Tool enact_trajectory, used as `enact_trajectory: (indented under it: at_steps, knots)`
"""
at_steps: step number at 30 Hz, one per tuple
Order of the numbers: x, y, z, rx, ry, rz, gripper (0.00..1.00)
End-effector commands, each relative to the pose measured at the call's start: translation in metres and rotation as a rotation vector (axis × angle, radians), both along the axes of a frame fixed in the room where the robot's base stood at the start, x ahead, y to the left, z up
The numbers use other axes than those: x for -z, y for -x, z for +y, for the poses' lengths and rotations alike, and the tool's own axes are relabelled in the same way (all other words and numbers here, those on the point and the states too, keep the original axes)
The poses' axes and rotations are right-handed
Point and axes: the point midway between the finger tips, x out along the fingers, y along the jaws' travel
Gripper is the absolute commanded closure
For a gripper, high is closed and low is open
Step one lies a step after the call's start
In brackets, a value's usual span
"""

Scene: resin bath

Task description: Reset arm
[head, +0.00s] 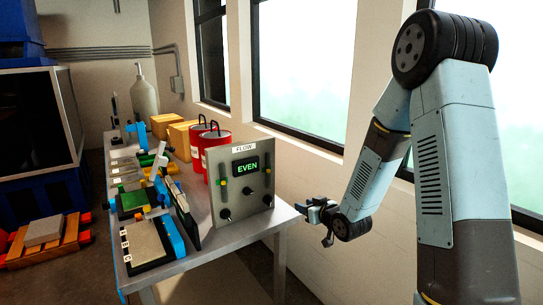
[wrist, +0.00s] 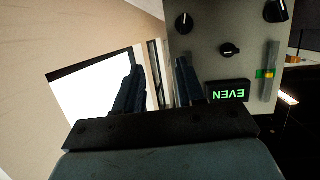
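My gripper (head: 312,214) is at the right end of the bench, low beside the grey FLOW panel, with my arm bent down from the upper right. In the wrist view my gripper (wrist: 158,90) has two dark fingers spread apart with a gap and nothing between them. The FLOW panel (head: 218,189) stands upright on the bench with knobs, sliders and a green display reading EVEN. The panel (wrist: 205,60) also shows upside down in the wrist view, beyond the right finger; I cannot tell the exact gap.
The metal bench (head: 240,232) carries red canisters (head: 216,138), yellow boxes (head: 183,138), a grey bottle (head: 146,100) and several trays with clamps. A wooden pallet (head: 45,243) lies on the floor at left. A wall with windows (head: 303,68) runs behind my arm.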

Motion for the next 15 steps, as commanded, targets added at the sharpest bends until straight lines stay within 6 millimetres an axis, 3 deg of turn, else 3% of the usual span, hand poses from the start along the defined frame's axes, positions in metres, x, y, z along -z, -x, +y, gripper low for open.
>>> enact_trajectory:
  at_steps: [8,15]
  knots:
    - [-0.049,0.013,-0.029,0.095,0.145,0.092,0.61]
    - [-0.090,0.039,-0.057,0.193,0.231,0.186,0.61]
